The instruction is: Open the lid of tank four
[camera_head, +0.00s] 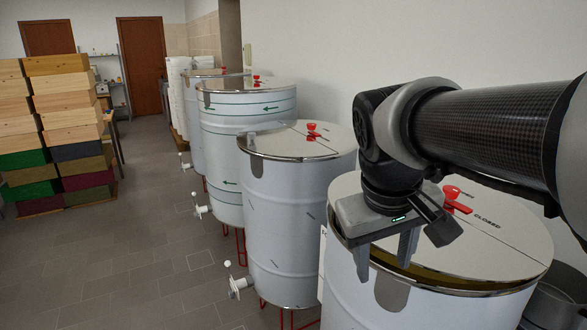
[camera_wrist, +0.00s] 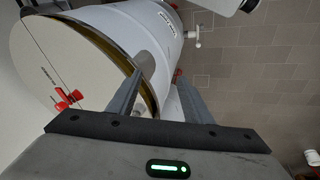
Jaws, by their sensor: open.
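The nearest steel tank (camera_head: 450,310) stands at the right of the head view, its number not readable. Its lid (camera_head: 500,255) is round, crossed by a seam, with the word CLOSED and a red handle (camera_head: 455,200). A golden-brown band (camera_head: 435,275) shows between the lid's near edge and the tank rim. The lid (camera_wrist: 50,60) and red handle (camera_wrist: 68,98) also show in the wrist view. My gripper (camera_head: 384,268) is open, fingers pointing down at the lid's near-left edge. In the wrist view my gripper (camera_wrist: 165,70) has the tank's edge near its left finger; contact cannot be told.
More steel tanks with red-handled lids (camera_head: 300,140) stand in a row leftward to the back, with white taps (camera_head: 238,285) sticking out. Stacked wooden boxes (camera_head: 65,130) stand at far left. The tiled floor (camera_head: 130,250) between is clear. A white wall is behind the tanks.

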